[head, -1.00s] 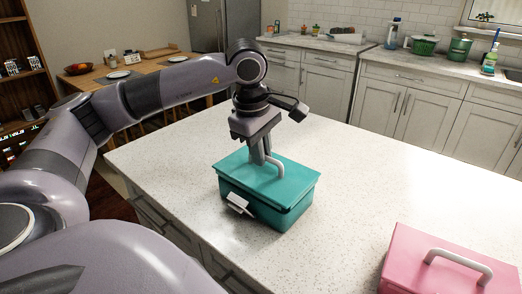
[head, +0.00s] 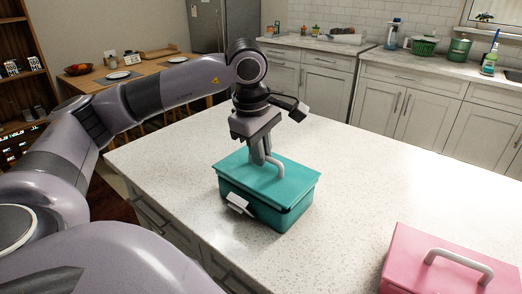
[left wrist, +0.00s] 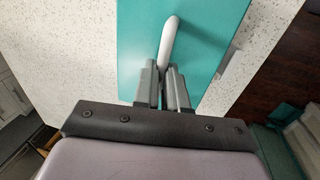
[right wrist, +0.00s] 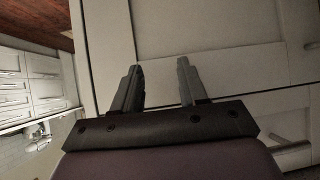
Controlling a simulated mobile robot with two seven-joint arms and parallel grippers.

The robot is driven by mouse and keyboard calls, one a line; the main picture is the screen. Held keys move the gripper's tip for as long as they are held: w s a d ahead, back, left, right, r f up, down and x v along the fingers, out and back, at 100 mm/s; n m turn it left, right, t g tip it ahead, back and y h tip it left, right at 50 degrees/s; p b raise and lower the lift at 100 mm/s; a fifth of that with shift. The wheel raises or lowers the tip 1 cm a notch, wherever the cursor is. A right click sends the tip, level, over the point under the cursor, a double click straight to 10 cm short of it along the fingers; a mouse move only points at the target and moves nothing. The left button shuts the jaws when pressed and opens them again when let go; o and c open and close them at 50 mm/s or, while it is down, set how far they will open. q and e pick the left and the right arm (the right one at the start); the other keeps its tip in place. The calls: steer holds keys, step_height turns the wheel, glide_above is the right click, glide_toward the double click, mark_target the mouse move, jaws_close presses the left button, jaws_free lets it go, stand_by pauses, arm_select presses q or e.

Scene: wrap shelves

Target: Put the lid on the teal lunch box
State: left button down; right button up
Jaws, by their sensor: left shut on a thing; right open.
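The teal lunch box (head: 262,211) stands on the white speckled counter. Its teal lid (head: 236,169) lies over the top of the box, lined up with its rim as far as I can see. A pale grey handle (head: 279,170) stands up from the lid. My left gripper (head: 262,158) points down from above and is shut on that handle. In the left wrist view the fingers (left wrist: 167,75) close on one end of the handle (left wrist: 172,36), above the lid (left wrist: 213,40). My right gripper (right wrist: 160,78) is open and empty, facing pale cabinet fronts; it is not in the head view.
A pink box (head: 407,262) with a grey handle stands at the counter's near right. A white latch-like piece (head: 238,203) sticks out from the teal box's front. The counter (head: 350,185) between and behind the boxes is clear.

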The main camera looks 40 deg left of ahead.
mark_target(258, 170)
arm_select(q)
steer(key=shift+f+b, duration=0.95)
steer(key=shift+f, duration=0.2)
steer(key=c, duration=1.1)
jaws_free()
steer(key=shift+r, duration=0.1)
steer(key=r, duration=0.3)
steer(key=s+r, duration=0.1)
steer(key=r, duration=0.1)
steer(key=shift+d+r, duration=0.1)
steer(key=shift+r, duration=0.3)
steer(key=shift+s+r, duration=0.2)
steer(key=shift+r, duration=0.4)
